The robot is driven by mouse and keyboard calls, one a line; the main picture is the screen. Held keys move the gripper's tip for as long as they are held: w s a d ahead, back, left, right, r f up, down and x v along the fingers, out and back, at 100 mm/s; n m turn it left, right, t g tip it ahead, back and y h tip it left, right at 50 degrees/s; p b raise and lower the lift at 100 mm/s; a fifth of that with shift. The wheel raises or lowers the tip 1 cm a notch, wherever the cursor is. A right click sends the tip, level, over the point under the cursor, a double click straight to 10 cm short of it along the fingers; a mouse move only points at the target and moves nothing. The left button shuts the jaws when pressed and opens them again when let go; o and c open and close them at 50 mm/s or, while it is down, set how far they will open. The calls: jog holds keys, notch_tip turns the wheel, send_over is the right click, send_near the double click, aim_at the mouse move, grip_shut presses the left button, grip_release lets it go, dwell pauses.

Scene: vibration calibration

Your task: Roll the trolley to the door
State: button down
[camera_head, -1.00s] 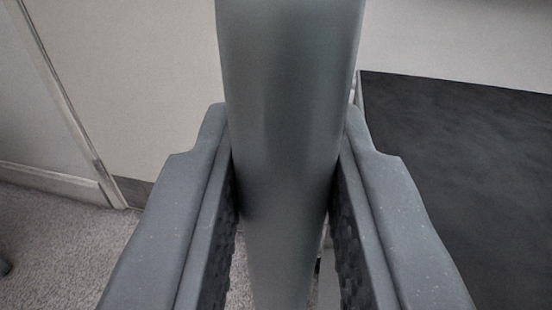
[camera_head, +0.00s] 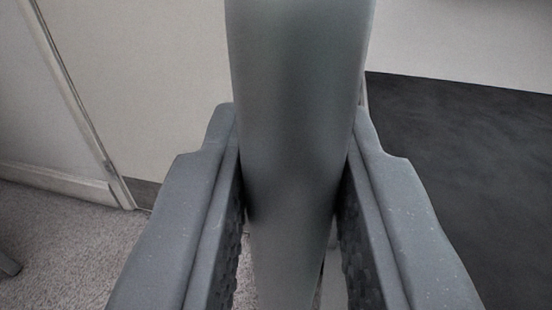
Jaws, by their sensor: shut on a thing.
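A thick grey-green bar (camera_head: 298,130), which looks like the trolley's handle, runs from the top of the picture down between my fingers. My gripper (camera_head: 296,150) is shut on it, with one finger on each side and the dark ridged pads facing it. A flat black surface (camera_head: 460,170), perhaps the trolley's top, lies to the right behind my right finger. The trolley's wheels and lower parts are out of view. At the upper left is a pale panel with a metal-edged frame (camera_head: 78,100), which may be the door; I cannot tell for certain.
A pale wall (camera_head: 150,80) stands behind, with a dark skirting strip (camera_head: 146,192) at its foot. Grey speckled carpet (camera_head: 70,245) is clear at the lower left, except for a small dark object (camera_head: 8,264) at the left edge.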

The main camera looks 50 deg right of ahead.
jog(key=shift+d+r, duration=0.1)
jog(key=shift+d, duration=0.2)
jog(key=c, duration=1.3)
grip_release()
jog(key=shift+a, duration=0.1)
jog(key=shift+a, duration=0.1)
jog(key=shift+s+a+p, duration=0.15)
jog(key=shift+a+p, duration=0.05)
jog(key=shift+p, duration=0.1)
jog(key=shift+s+a+r+p, duration=0.1)
jog(key=shift+s+a+p, duration=0.1)
jog(key=shift+a+p, duration=0.35)
jog(key=s+a+p, duration=0.1)
jog(key=p, duration=0.2)
jog(key=shift+s+r, duration=0.1)
jog(key=shift+s, duration=0.1)
jog(key=shift+s+a, duration=0.2)
jog(key=shift+a, duration=0.15)
jog(key=shift+f+p+v, duration=0.15)
jog(key=shift+p+v, duration=0.1)
jog(key=shift+v, duration=2.15)
jog(key=shift+f+p+v, duration=0.1)
jog(key=shift+p+v, duration=0.15)
jog(key=shift+v, duration=2.15)
